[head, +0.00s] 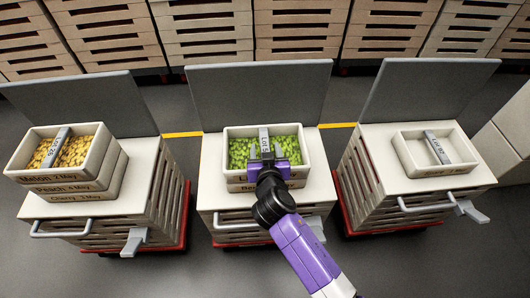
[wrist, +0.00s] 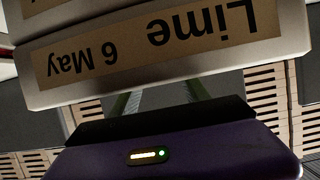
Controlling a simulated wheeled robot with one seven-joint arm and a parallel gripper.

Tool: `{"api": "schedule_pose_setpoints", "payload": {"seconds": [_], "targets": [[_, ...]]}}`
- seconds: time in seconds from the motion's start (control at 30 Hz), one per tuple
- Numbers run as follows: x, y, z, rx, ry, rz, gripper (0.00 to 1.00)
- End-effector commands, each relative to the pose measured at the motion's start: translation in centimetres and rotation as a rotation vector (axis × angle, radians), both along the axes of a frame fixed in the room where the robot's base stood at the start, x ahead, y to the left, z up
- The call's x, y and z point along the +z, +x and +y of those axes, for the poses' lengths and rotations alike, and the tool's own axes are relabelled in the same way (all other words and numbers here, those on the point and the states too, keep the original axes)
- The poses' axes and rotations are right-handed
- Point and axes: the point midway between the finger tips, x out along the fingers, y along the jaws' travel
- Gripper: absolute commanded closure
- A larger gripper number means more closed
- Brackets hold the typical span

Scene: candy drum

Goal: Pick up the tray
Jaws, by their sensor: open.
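A white tray (head: 229,147) of green candies tops the stack on the middle cart. A grey bar handle (head: 264,137) runs across it. My gripper (head: 266,155) is open at the tray's near side, over the near end of the handle. In the head view it hides part of the front label. Whether the fingers are around the handle cannot be told. In the wrist view a tray front (wrist: 285,50) with the label "Lime 6 May" shows upside down, close above my gripper (wrist: 160,100). Nothing is seen held.
Another tray (head: 238,187) lies under the green one. The left cart bears a stack of labelled trays, the top one (head: 105,158) with yellow candies. The right cart has one empty-looking tray (head: 400,152). Grey panels (head: 262,92) stand behind the carts. Slatted crates (head: 205,30) line the back.

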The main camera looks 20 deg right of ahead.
Motion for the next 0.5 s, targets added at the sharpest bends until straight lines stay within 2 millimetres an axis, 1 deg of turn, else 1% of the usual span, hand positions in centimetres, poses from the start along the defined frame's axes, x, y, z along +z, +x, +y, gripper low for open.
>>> {"api": "schedule_pose_setpoints", "payload": {"seconds": [0.1, 0.3, 0.33, 0.47, 0.5], "targets": [[-0.31, 0.64, -0.24, -0.001, 0.0, 0.001, 0.45], [-0.33, 0.68, -0.24, 0.0, 0.001, 0.001, 0.45], [-0.33, 0.68, -0.24, 0.0, 0.001, 0.001, 0.47], [-0.33, 0.67, -0.24, 0.0, 0.001, 0.001, 0.73], [-0.33, 0.66, -0.23, 0.0, 0.0, 0.001, 0.81]]}}
